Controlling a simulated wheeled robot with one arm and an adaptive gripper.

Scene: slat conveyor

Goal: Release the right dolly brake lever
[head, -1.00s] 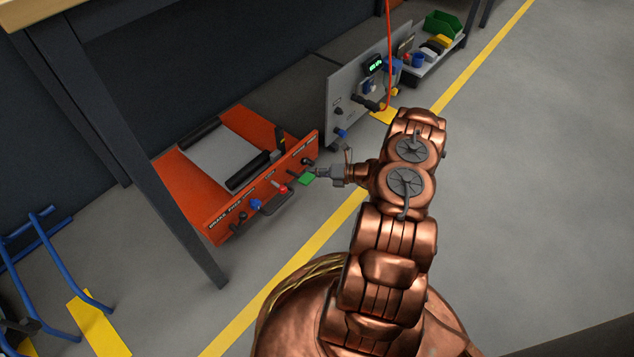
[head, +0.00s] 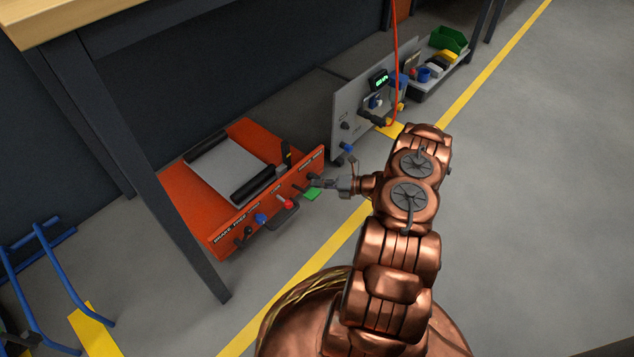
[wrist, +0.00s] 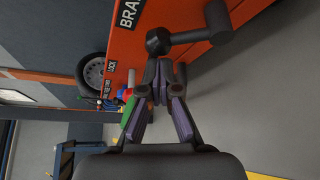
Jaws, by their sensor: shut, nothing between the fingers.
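The orange dolly (head: 262,217) stands on the floor under a bench, its labelled front panel facing my arm. In the wrist view the lever (wrist: 195,38) shows close up: a thick cylinder at right, a thin rod and a round dark knob at left. Labels starting "BRA" and reading "LOCK" sit beside it. My gripper (head: 322,184) is shut and empty; its fingertips (wrist: 160,80) are right by the knob. I cannot tell whether they touch it.
A red knob (head: 288,204), a blue knob (head: 261,219) and a dark left lever (head: 240,238) line the panel. A grey panel (head: 350,112) with a hanging red cable (head: 395,55) stands behind. Right floor is clear.

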